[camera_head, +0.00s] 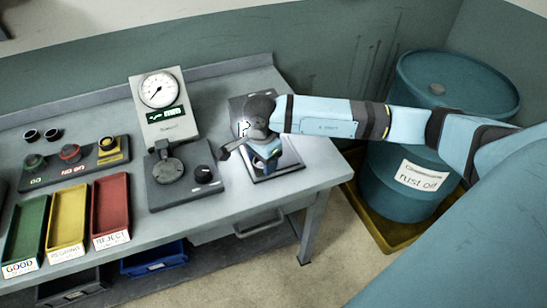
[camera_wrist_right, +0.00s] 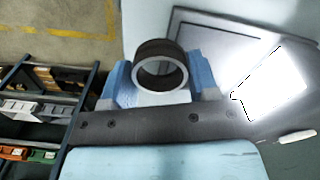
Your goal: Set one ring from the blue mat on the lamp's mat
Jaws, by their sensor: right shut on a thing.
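My right gripper (camera_head: 264,163) reaches in from the right, over the right end of the table. In the right wrist view its blue fingers (camera_wrist_right: 163,80) are shut on a dark ring (camera_wrist_right: 160,66) with a pale rim, one finger on each side. Below is a dark-bordered flat mat (camera_head: 290,172), which also shows in the right wrist view (camera_wrist_right: 200,27). A glowing white panel (camera_wrist_right: 272,88) lies by it. I cannot tell whether the ring touches the mat. No blue mat is clearly visible. My left gripper is out of view.
Two dark rings (camera_head: 41,134) lie at the far left. A gauge stand (camera_head: 160,105) and a dark base with a knob (camera_head: 186,178) stand left of my gripper. Green, yellow and red trays (camera_head: 68,220) are farther left. A rust oil drum (camera_head: 415,170) stands right of the table.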

